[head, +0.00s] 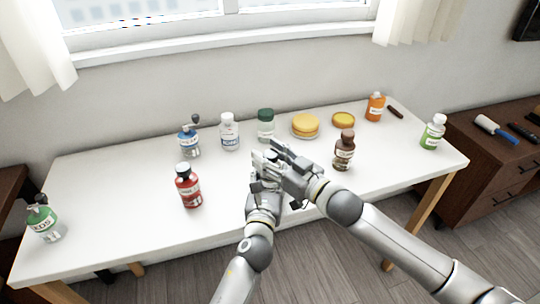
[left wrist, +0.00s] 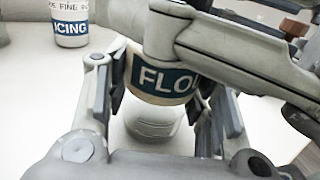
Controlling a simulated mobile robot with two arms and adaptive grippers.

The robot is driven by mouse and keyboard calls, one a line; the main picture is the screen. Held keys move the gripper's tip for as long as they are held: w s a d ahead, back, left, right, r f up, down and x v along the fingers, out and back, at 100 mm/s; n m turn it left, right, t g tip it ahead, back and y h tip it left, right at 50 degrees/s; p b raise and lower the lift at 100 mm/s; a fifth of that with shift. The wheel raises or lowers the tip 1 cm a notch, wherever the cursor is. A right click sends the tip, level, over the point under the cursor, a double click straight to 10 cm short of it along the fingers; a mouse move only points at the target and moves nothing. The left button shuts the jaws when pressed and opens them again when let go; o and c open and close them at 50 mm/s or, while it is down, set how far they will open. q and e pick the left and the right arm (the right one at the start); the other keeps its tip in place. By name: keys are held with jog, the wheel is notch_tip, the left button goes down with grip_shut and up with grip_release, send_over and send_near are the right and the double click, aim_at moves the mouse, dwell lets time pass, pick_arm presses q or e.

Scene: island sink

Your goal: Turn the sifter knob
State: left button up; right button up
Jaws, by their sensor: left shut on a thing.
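A pale sifter with a blue label reading "FLOU" (left wrist: 158,80) stands between my left gripper's fingers (left wrist: 165,98) in the left wrist view. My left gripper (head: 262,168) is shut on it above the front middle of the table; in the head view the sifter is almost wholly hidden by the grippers. My right gripper (head: 275,155) crosses over the top of the sifter, close to my left gripper. Its links also fill the upper right of the left wrist view. Whether its fingers are open or shut is unclear. The sifter's knob is hidden.
The white table (head: 110,185) also holds a blue shaker (head: 189,143), a white icing bottle (head: 229,133), a green-capped jar (head: 265,126), a red bottle (head: 188,188), a brown bottle (head: 344,152) and yellow-lidded containers (head: 305,125). The left front of the table has free room.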

jog(key=shift+o, duration=0.4)
jog(key=shift+d, duration=0.1)
jog(key=shift+s+d+f, duration=0.1)
jog(key=shift+d, duration=0.05)
jog(key=v, duration=1.1)
jog(key=shift+s+d, duration=0.15)
jog(key=shift+s, duration=0.1)
jog(key=shift+r, duration=0.25)
jog(key=shift+w, duration=0.1)
jog(key=x, duration=1.2)
jog(key=shift+c, duration=0.4)
